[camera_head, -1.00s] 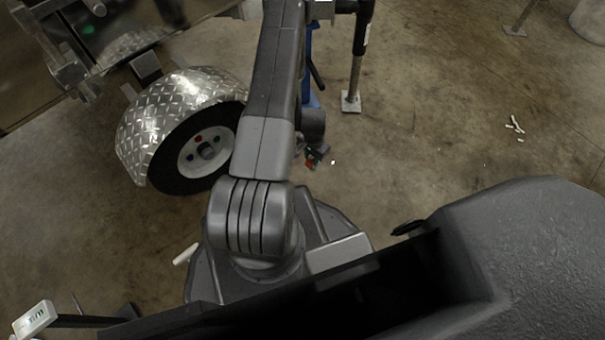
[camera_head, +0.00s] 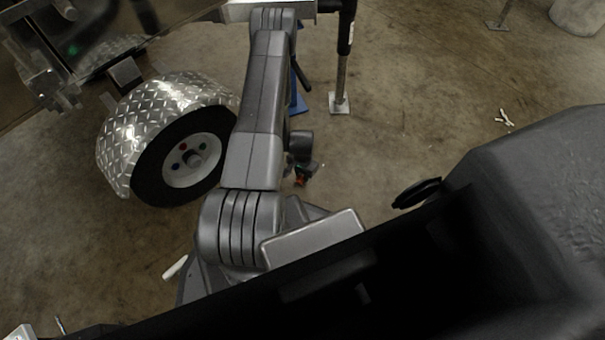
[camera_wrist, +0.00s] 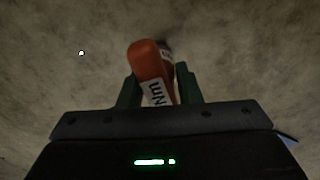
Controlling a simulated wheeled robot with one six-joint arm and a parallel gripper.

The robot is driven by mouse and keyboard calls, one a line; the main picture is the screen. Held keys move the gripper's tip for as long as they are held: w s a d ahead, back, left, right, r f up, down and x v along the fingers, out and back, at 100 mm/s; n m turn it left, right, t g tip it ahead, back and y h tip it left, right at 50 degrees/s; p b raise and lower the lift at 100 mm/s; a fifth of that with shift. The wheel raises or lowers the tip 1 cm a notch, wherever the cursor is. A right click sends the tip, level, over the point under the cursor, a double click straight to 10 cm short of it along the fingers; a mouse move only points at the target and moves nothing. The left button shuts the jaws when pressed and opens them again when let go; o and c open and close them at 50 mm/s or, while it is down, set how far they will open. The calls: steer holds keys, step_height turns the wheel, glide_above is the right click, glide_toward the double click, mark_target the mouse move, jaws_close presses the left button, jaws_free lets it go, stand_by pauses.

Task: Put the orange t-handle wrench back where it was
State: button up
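The orange t-handle wrench (camera_wrist: 147,62) is between the two dark green fingers of my gripper (camera_wrist: 157,77) in the wrist view. Its orange handle, with a white label lettered "Nm", points toward the camera. The rest of the wrench is mostly hidden behind the handle. My gripper looks shut on it, above bare floor. In the head view only a small orange-red bit of the wrench (camera_head: 300,181) shows beside my gripper (camera_head: 302,172), low beside my arm. The place where the wrench was is not identifiable.
A trailer wheel (camera_head: 190,160) under a silver tread-plate fender (camera_head: 150,110) stands left of my arm. A blue stand (camera_head: 298,100) and a post with a foot plate (camera_head: 340,102) stand beyond it. Small white pieces (camera_head: 505,118) lie at right. Floor between is clear.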

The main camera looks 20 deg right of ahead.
steer(key=o, duration=0.4)
steer(key=shift+c, duration=0.2)
steer(key=shift+r, duration=0.15)
step_height(320, 180, up, 12)
steer(key=p, duration=0.4)
steer(key=shift+p, duration=0.3)
